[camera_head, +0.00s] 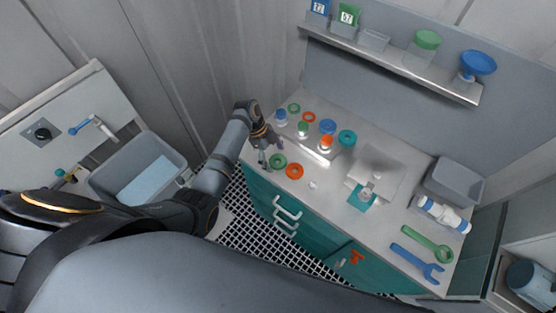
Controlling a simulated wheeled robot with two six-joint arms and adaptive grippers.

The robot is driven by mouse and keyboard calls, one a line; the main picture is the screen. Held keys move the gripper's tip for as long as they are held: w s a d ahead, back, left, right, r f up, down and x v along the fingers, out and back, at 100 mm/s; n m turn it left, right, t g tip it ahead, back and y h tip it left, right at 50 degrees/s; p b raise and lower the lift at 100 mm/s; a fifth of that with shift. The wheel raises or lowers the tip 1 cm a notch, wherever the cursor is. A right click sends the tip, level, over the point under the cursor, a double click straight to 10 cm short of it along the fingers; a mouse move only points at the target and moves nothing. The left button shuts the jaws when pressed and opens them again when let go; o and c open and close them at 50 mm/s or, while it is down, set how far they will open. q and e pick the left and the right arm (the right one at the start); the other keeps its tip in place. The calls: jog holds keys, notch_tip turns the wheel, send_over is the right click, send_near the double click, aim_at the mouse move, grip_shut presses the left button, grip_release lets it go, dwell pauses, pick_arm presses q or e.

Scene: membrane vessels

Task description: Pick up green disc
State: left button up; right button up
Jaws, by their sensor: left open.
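A green ring-shaped disc (278,161) lies flat near the front left edge of the counter. A second, smaller-looking green ring (294,108) lies farther back, near the wall. My left gripper (271,156) is open and points down just left of and above the nearer green disc. One finger is close to the disc; I cannot tell whether it touches. Nothing shows between the fingers. My right gripper is not in view.
An orange ring (294,171) lies right beside the nearer green disc. Small vessels with blue, green and orange tops, plus a blue disc (327,127) and a teal ring (347,138), stand behind. A grey bin (455,184) and wrenches (428,242) are at right.

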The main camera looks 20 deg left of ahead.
pick_arm(q)
jog(key=shift+c, duration=0.4)
jog(key=c, duration=1.2)
jog(key=shift+r+b, duration=0.45)
jog(key=shift+r, duration=0.15)
jog(key=shift+w+r+b, duration=0.1)
jog(key=shift+r+b, duration=0.35)
jog(key=shift+r, duration=0.15)
jog(key=s+d+r+p, duration=0.1)
jog(key=s+r, duration=0.2)
jog(key=s, duration=0.1)
jog(key=s+d+r+p, duration=0.1)
jog(key=s+r, duration=0.3)
jog(key=s, duration=0.1)
jog(key=s+d+r+p, duration=0.1)
jog(key=s+r, duration=0.2)
jog(key=s, duration=0.2)
jog(key=shift+r+p, duration=0.3)
jog(key=shift+p, duration=0.1)
